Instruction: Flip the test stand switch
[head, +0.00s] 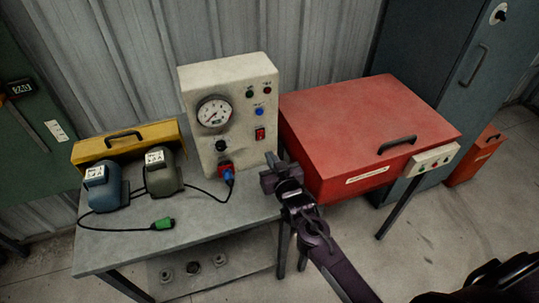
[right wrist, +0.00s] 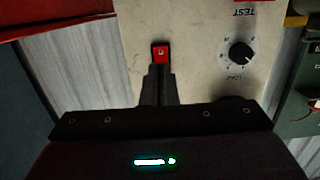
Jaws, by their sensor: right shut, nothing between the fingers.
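The test stand (head: 240,90) is an upright cream panel with a gauge (head: 213,113), a black knob (head: 220,146) and small coloured buttons. Its red rocker switch (head: 260,134) sits on the right side of the front. My right gripper (head: 270,165) is in front of the panel's lower right, below the switch in the picture, shut and empty. In the right wrist view the shut fingertips (right wrist: 160,70) line up with the switch (right wrist: 160,52) and overlap its near edge; I cannot tell if they touch. The knob (right wrist: 241,52) is to the right there. My left gripper is out of view.
A grey bench (head: 200,235) carries the stand, a blue motor (head: 104,190), a grey-green motor (head: 158,175) and a yellow case (head: 128,143). A green plug (head: 162,224) lies in front. A red lidded box (head: 360,125) stands close on the right.

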